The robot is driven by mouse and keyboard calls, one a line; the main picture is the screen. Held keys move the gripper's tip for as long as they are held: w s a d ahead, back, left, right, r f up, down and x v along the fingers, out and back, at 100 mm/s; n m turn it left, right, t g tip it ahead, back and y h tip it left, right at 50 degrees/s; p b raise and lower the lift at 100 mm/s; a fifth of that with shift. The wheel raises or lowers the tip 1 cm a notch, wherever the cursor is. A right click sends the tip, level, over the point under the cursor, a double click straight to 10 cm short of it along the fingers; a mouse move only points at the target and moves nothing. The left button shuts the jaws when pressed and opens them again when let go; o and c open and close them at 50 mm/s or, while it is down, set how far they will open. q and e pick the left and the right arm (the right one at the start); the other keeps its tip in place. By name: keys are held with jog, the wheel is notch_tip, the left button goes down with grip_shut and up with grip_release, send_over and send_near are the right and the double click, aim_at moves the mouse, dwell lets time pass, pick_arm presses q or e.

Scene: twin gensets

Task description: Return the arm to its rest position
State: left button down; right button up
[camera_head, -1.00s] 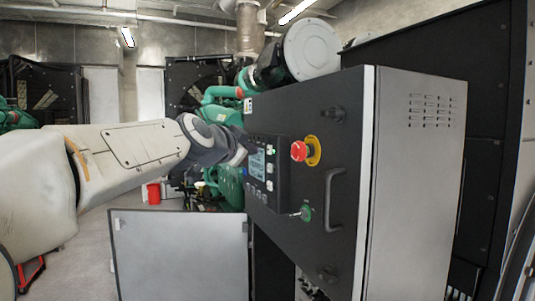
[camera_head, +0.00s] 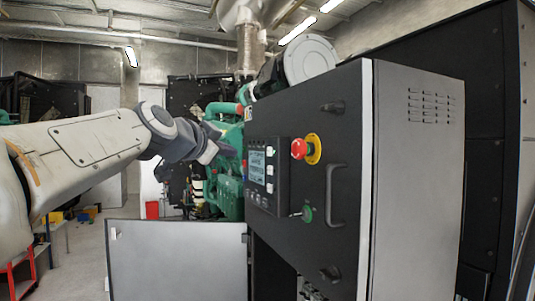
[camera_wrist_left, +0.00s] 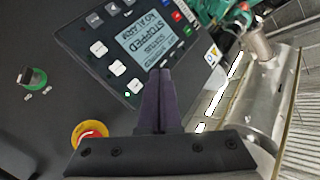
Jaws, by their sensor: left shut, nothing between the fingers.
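My left arm comes in from the left in the head view. Its left gripper (camera_head: 215,147) is in front of the green engine, just left of the control panel (camera_head: 262,173). In the left wrist view the fingers of the left gripper (camera_wrist_left: 158,75) are together with nothing between them. The panel's display (camera_wrist_left: 147,38) there reads STOPPED and NO ALARM. The gripper looks apart from the panel. My right gripper is not in view.
The dark cabinet front carries a red emergency stop button (camera_head: 299,149), a green key switch (camera_head: 307,213) and a handle (camera_head: 335,195). A grey panel (camera_head: 178,262) stands low beneath my arm. The green engine (camera_head: 228,165) is behind.

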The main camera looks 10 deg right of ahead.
pick_arm(q)
jog(key=shift+f, duration=0.1)
jog(key=s+d+f+n+g, duration=0.1)
jog(key=s+d+f+g, duration=0.15)
jog(key=s+f, duration=0.45)
jog(key=s+d+f+n+g+y+b, duration=0.1)
jog(key=s+d+f+g, duration=0.15)
jog(key=f, duration=0.75)
jog(key=s+d+f+n+g, duration=0.1)
jog(key=s+d+f+g, duration=0.15)
jog(key=s+f, duration=0.45)
jog(key=s+a+f+n+g+y, duration=0.1)
jog(key=s+a+f, duration=0.4)
jog(key=s+f, duration=0.5)
jog(key=s+a+f+n+g+y, duration=0.1)
jog(key=s+a+f+g+y, duration=0.3)
jog(key=s+f, duration=0.7)
jog(key=shift+s+a+f+n+g+b, duration=0.2)
jog(key=shift+a+f+n+g+b, duration=0.15)
jog(key=shift+f+g, duration=0.65)
jog(key=shift+r, duration=0.1)
